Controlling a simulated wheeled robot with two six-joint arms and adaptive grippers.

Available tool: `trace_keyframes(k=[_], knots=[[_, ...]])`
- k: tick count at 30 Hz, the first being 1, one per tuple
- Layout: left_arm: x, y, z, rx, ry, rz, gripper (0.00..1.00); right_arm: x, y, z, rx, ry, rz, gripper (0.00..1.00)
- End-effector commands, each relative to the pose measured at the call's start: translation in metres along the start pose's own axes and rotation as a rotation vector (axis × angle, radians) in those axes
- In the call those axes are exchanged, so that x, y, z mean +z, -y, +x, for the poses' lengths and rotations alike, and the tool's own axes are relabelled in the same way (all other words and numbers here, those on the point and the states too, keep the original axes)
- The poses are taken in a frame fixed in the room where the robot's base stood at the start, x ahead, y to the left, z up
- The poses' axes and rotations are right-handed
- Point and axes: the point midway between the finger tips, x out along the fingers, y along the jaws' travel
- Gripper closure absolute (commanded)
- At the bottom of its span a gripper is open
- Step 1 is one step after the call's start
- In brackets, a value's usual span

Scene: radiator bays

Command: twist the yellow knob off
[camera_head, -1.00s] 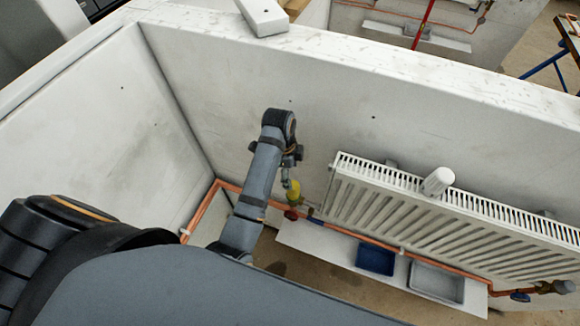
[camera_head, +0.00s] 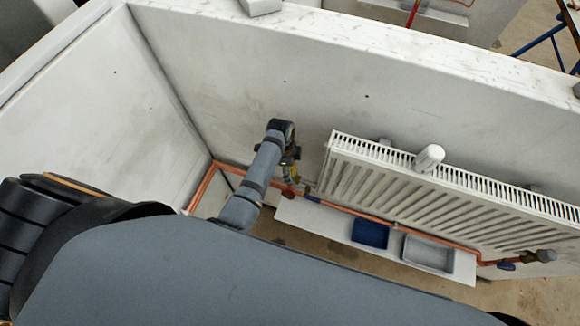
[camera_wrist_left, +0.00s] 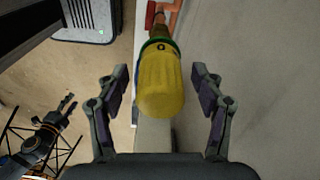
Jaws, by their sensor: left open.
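The yellow knob (camera_wrist_left: 161,85) is large in the left wrist view, with a green band at its far end and copper pipe beyond it. My left gripper (camera_wrist_left: 160,85) is open, with one finger on each side of the knob and a visible gap on both sides. In the head view the left gripper (camera_head: 291,157) points down by the wall, left of the radiator, and hides most of the knob. A dark jointed shape at the lower left of the wrist view may be my right gripper; its jaws are unclear.
The white radiator (camera_head: 440,195) stands close on the right of my gripper. Copper pipe (camera_head: 375,217) runs below it. A white shelf (camera_head: 330,222) carries a blue tray (camera_head: 370,234) and a grey tray (camera_head: 428,253). Walls close in behind and at left.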

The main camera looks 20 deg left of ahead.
Motion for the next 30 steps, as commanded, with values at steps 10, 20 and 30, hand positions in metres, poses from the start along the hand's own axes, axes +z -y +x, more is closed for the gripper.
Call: trace_keyframes(k=[10, 20, 30], knots=[[0.0000, 0.0000, -0.0003, 0.000, 0.000, 0.000, 0.69, -0.0003, 0.0000, 0.0001, 0.000, -0.001, 0.000, 0.60], [0.0000, -0.0001, 0.0003, 0.000, 0.000, 0.000, 0.94, -0.0004, 0.0002, 0.0001, 0.000, -0.001, 0.000, 0.60], [0.0006, -0.0010, 0.0037, 0.003, 0.000, 0.000, 0.94, -0.0005, 0.0016, 0.0003, -0.002, -0.001, 0.001, 0.60]])
